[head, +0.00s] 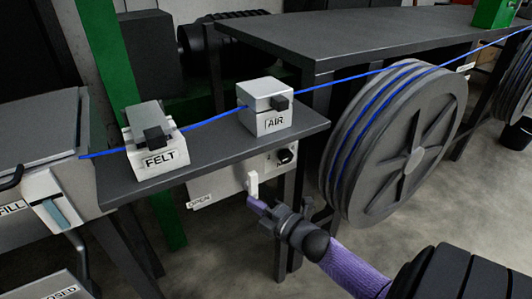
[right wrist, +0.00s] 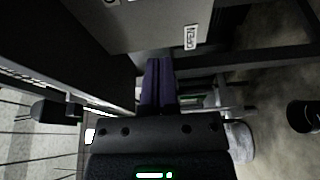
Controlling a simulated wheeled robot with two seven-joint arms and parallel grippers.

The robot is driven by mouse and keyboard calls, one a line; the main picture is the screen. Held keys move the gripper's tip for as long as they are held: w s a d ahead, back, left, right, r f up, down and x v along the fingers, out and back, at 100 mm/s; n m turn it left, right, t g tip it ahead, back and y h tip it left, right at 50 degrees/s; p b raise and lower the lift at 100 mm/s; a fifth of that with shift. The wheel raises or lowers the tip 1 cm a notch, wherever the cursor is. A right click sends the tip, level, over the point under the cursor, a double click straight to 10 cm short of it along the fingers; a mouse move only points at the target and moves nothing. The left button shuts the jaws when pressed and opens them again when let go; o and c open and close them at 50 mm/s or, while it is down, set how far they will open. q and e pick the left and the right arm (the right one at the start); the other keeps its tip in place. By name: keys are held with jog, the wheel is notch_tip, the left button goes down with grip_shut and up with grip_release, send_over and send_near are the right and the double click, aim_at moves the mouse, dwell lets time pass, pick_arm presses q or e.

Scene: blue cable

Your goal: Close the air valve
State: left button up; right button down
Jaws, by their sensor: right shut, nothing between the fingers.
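A white AIR box (head: 265,105) with a black knob stands on the dark shelf, and the blue cable (head: 210,122) runs through it. In the right wrist view the fingers (right wrist: 158,82) are together below the panel (right wrist: 140,22). My left gripper is not in view.
A FELT box (head: 154,142) stands left of the AIR box on the shelf (head: 200,157). A FILL machine (head: 50,195) is at far left. Open floor lies below.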

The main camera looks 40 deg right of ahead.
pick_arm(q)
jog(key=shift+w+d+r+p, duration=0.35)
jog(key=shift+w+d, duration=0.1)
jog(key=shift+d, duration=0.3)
pick_arm(e)
jog(key=s, duration=0.4)
jog(key=shift+d, duration=0.1)
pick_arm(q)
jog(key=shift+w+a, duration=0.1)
pick_arm(e)
jog(key=s+a+f+m+g+h, duration=0.15)
jog(key=s+f+m+g, duration=0.35)
jog(key=f, duration=0.5)
jog(key=s+a+f+m+g+h, duration=0.15)
jog(key=s+f+m+g, duration=0.35)
jog(key=f, duration=0.6)
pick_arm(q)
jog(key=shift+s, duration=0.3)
pick_arm(e)
jog(key=s+a+f+m+g, duration=0.2)
jog(key=s+f, duration=0.1)
jog(key=s, duration=0.5)
jog(key=s+a+f+m+g, duration=0.2)
jog(key=s+a+f+g, duration=0.1)
jog(key=s, duration=0.6)
jog(key=s+a+f+m+g, duration=0.2)
jog(key=s+f, duration=0.3)
jog(key=s, duration=0.4)
jog(key=shift+a+g, duration=0.7)
